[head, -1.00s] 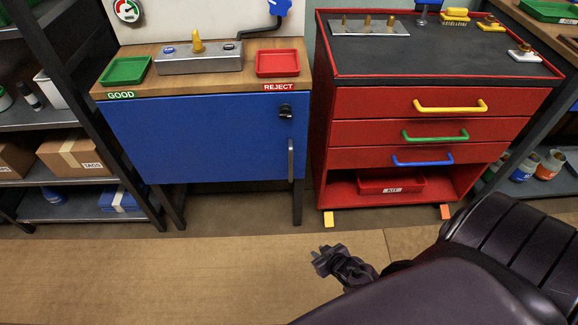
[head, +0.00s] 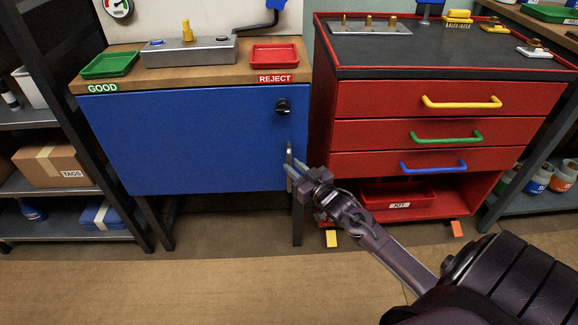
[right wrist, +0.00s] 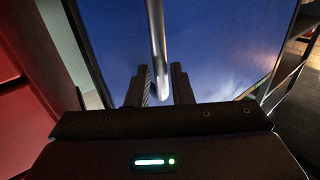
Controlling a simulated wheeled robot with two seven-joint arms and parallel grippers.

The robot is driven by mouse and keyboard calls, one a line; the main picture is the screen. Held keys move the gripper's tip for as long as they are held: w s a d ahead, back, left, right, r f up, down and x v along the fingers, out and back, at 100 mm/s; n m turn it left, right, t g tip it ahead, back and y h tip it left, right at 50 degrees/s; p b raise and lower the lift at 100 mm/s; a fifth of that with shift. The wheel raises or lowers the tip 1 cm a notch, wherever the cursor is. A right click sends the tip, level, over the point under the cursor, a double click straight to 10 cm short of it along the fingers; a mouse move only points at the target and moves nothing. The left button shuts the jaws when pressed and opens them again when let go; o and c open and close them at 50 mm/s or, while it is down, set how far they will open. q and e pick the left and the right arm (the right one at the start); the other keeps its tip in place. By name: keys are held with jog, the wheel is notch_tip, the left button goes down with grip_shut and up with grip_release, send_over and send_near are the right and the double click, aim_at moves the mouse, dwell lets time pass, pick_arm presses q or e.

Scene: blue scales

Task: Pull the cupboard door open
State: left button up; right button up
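The blue cupboard door (head: 190,140) is closed under the wooden bench top. Its upright grey bar handle (head: 289,155) is at the door's right edge, below a black knob (head: 283,106). My right gripper (head: 293,170) is at the lower part of the handle. In the right wrist view the handle (right wrist: 156,40) hangs down in front of the blue door (right wrist: 210,50), and its lower end lies between the two fingers of my gripper (right wrist: 161,84). The fingers stand apart with gaps beside the bar, so they are open. My left gripper is not in view.
A red drawer cabinet (head: 350,100) stands close on the right of the cupboard, beside my right arm. A dark shelf rack (head: 95,140) with boxes stands on the left. The floor (head: 180,285) in front of the cupboard is clear.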

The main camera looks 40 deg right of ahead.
jog(key=shift+w, duration=1.5)
jog(key=shift+c, duration=0.3)
grip_shut()
